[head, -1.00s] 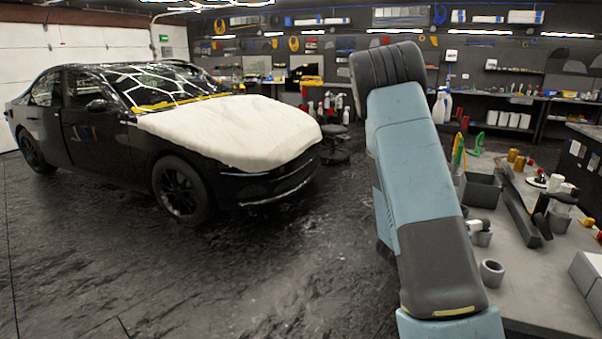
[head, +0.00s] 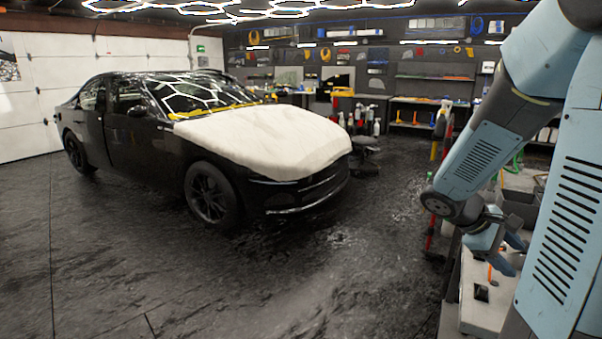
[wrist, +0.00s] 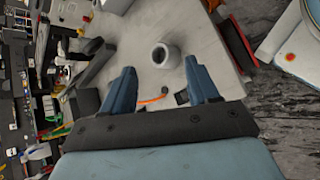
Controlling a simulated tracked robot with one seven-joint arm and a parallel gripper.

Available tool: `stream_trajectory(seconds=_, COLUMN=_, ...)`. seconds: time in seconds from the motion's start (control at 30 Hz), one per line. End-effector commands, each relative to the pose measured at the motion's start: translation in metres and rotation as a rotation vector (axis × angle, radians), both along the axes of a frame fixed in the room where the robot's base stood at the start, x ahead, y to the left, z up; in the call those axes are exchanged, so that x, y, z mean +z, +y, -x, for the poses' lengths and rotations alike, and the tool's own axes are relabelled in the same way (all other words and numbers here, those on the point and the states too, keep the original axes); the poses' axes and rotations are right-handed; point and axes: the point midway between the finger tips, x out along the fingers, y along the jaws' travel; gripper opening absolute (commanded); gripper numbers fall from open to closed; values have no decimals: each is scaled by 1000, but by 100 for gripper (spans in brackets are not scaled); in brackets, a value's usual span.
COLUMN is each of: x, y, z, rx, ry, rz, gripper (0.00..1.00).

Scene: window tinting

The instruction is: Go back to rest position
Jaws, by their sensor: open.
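My arm is folded at the right of the head view, with its forearm reaching down and left. My gripper (head: 508,258) hangs at its end, low over the near part of the workbench (head: 482,313). In the wrist view my gripper (wrist: 162,92) shows two blue fingers spread well apart with nothing between them. Beyond the fingers, a grey round cup (wrist: 166,56) stands on the bench, apart from the gripper. A small dark item (wrist: 181,97) and a thin orange item (wrist: 152,100) lie near the fingers.
A black car (head: 140,135) with a white cover (head: 265,140) on its hood stands at left. Dark open floor (head: 300,270) lies between car and bench. A grey bin (head: 518,204) is on the bench near my forearm. Shelves with tools line the back wall.

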Motion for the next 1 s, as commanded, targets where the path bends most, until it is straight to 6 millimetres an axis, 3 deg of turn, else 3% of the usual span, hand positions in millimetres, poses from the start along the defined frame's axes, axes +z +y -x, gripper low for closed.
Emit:
stream_trajectory(seconds=0.47, x=46, y=89, z=41, rx=-202, ry=-440, rz=-416, gripper=60)
stream_trajectory(seconds=0.8, x=90, y=157, z=64, rx=-286, ry=-734, rz=-726, gripper=60)
stream_trajectory(seconds=1.0, x=110, y=185, z=75, rx=-310, ry=-843, rz=-853, gripper=60)
